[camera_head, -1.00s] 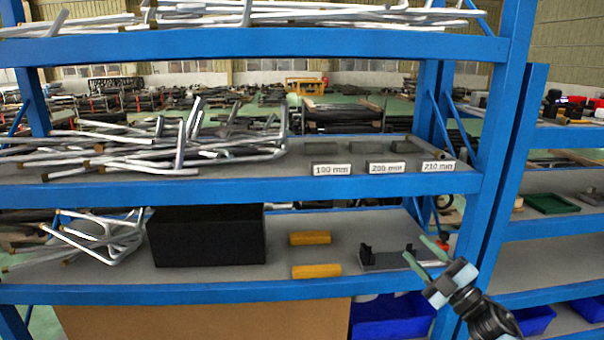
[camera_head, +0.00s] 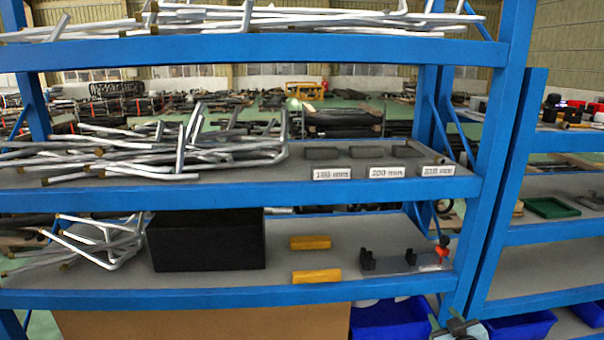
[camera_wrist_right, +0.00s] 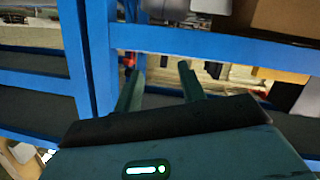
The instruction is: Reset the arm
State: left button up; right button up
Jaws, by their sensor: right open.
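My right gripper (camera_head: 457,325) is low at the bottom edge of the head view, in front of the shelf's right post and below the lower shelf. In the right wrist view the right gripper (camera_wrist_right: 160,82) has its two fingers apart with nothing between them, pointing towards the blue shelf frame (camera_wrist_right: 200,45). My left gripper is in neither view.
A blue rack (camera_head: 250,190) carries silver bent tubes (camera_head: 180,150). Its lower shelf holds a black box (camera_head: 206,239), two yellow blocks (camera_head: 316,276) and a dark fixture (camera_head: 388,261) beside a red-and-black item (camera_head: 442,251). Blue bins (camera_head: 392,318) stand below.

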jog(key=s+a+f+g+y, duration=0.15)
jog(key=s+a+f, duration=0.35)
jog(key=s+f, duration=0.55)
jog(key=s+a+f+g, duration=0.1)
jog(key=s+a+f, duration=0.1)
jog(key=s, duration=0.7)
jog(key=s+a+f+g, duration=0.1)
jog(key=s+a+f, duration=0.2)
jog(key=s, duration=0.6)
jog(key=s+a+f+m+g+y, duration=0.1)
jog(key=s+a, duration=0.3)
jog(key=s, duration=0.6)
jog(key=shift+a+f+g, duration=0.2)
jog(key=shift+f+g, duration=0.35)
jog(key=shift+f, duration=0.2)
